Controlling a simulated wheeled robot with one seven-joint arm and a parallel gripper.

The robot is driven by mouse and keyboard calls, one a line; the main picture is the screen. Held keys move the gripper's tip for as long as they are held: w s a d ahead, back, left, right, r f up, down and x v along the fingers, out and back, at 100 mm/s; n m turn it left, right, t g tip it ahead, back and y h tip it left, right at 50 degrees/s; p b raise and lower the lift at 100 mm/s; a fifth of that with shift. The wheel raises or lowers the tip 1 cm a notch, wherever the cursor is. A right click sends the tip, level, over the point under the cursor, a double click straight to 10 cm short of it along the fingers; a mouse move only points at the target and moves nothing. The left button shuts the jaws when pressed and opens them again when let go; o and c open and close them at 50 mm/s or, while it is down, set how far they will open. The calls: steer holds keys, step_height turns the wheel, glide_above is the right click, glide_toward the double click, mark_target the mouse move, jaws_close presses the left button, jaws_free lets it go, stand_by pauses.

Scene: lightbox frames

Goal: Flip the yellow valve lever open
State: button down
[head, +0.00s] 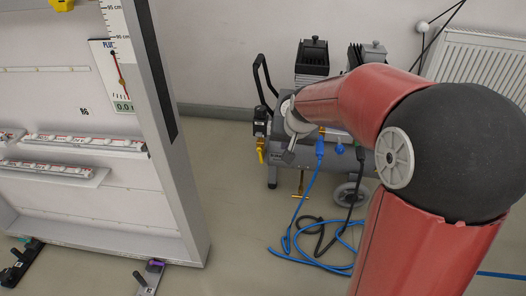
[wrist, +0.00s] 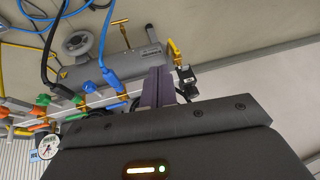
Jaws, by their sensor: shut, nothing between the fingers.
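The yellow valve lever (head: 260,146) is at the left end of the grey compressor (head: 280,172) in the head view. In the wrist view the lever (wrist: 174,50) is small and upright, just beyond and to the right of my fingertips. My gripper (head: 289,156) is in front of the compressor, to the right of the lever in the head view. In the wrist view my gripper (wrist: 158,71) has its fingers together with nothing between them. A gap shows between the fingers and the lever in the picture; its depth is hard to tell.
A brass T-shaped handle (head: 300,196) hangs under the compressor. Blue hoses (head: 288,240) and a black cable lie on the floor. A white panel frame (head: 165,130) stands at the left. A radiator (head: 480,65) is on the back wall. Grey floor is clear between panel and compressor.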

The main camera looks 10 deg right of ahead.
mark_target(260, 156)
steer(key=w+d+f+m+y+b, duration=0.1)
steer(key=w+d+f+m+b, duration=0.15)
steer(key=w+f, duration=1.35)
steer(key=a+x, duration=0.2)
steer(key=x, duration=0.9)
steer(key=shift+w+a+m+t, duration=0.25)
steer(key=shift+a+m+t, duration=0.05)
steer(key=shift+m, duration=0.05)
steer(key=b, duration=0.1)
steer(key=a+y+b, duration=0.1)
steer(key=shift+w+f+b, duration=0.1)
steer(key=shift+w+b, duration=0.2)
steer(key=shift+b, duration=0.1)
steer(key=shift+a, duration=0.1)
